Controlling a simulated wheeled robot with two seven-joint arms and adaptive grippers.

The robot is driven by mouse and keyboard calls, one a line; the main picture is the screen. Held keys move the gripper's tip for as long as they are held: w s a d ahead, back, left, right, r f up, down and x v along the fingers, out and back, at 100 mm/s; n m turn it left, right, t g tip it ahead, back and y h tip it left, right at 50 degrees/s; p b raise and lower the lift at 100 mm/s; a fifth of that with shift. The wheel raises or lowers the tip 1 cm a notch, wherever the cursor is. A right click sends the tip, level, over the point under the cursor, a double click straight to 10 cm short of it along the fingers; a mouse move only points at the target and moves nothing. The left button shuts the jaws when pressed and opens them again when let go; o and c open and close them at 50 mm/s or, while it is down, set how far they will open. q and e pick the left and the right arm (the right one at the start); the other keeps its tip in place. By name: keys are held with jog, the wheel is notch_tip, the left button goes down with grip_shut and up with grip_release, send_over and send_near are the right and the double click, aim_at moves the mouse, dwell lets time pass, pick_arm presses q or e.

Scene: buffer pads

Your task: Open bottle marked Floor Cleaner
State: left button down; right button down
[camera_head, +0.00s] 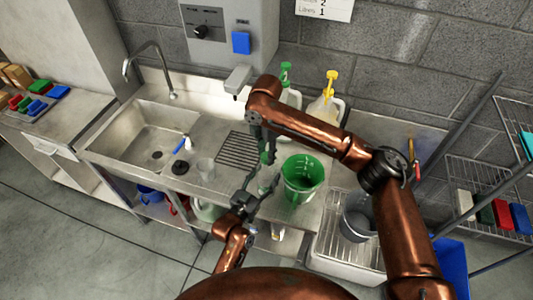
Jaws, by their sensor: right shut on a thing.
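My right gripper (266,147) points down over the counter and is shut on the green top of a small bottle (265,182). The bottle stands left of the green bucket and is partly hidden by my grippers. My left gripper (263,182) comes up from below, its fingers spread around the bottle's lower part. I cannot tell whether they touch it. At the back, a white jug with a green pump (291,98) is partly behind my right arm. A jug with a yellow pump (327,108) stands right of it. No label is readable, so I cannot tell which is Floor Cleaner.
A green bucket (303,178) stands close right of my grippers. A grey bucket (357,216) and wire shelves (480,178) are to the right.

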jog(key=n, duration=0.7)
jog(key=shift+n, duration=0.4)
jog(key=n, duration=0.8)
jog(key=shift+r+n, duration=0.1)
jog(key=shift+n, duration=0.2)
jog(key=shift+w, duration=0.1)
jog(key=shift+r, duration=0.15)
jog(key=shift+r, duration=0.9)
